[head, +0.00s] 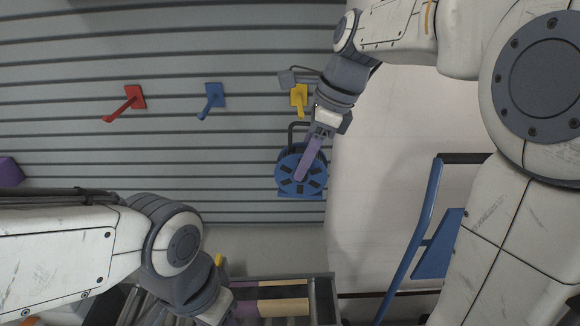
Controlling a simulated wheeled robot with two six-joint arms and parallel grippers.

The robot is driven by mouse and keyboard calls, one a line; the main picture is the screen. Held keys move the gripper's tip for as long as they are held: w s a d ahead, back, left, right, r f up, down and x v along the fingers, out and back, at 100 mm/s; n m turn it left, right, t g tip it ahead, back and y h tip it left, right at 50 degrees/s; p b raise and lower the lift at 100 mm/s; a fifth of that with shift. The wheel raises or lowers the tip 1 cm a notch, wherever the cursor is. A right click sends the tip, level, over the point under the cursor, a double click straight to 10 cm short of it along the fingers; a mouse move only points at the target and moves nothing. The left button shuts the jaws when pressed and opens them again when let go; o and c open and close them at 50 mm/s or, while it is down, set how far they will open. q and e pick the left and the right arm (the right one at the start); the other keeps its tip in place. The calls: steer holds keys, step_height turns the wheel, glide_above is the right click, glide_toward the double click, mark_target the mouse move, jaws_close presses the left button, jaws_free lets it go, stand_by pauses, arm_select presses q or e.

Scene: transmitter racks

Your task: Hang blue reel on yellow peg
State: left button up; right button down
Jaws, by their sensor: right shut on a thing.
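The blue reel (287,182) hangs in front of the slatted wall, below the yellow peg (299,97). It has a round blue flange with dark slots and a dark handle frame at its top. My right gripper (312,150) comes down from the upper right and is shut on the reel; a purple part runs across the reel's face, and the exact grip is hard to see. The yellow peg sticks out from the wall just above and left of the gripper, with nothing on it. My left arm comes in at lower left; its gripper (222,308) is partly cut off by the bottom edge.
A blue peg (212,98) and a red peg (130,100) are on the wall to the left, both empty. A drawer or rack with coloured strips (283,306) stands below. A blue frame (425,235) stands at right. The wall between the pegs is clear.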

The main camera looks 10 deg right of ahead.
steer(key=shift+w+d+n+g+b, duration=0.15)
steer(key=shift+w+n+g+b, duration=0.15)
steer(key=shift+w+n+b, duration=0.15)
steer(key=shift+w+r+n, duration=0.1)
steer(key=shift+r+n, duration=0.1)
steer(key=shift+n, duration=0.05)
steer(key=w+d+f+p, duration=0.1)
steer(key=w+p, duration=0.3)
steer(key=w, duration=0.5)
steer(key=shift+w+d+f, duration=0.15)
steer(key=shift+d+f, duration=0.1)
steer(key=shift+d, duration=0.25)
steer(key=shift+f, duration=0.1)
stand_by(0.6)
steer(key=shift+c, duration=1)
jaws_free()
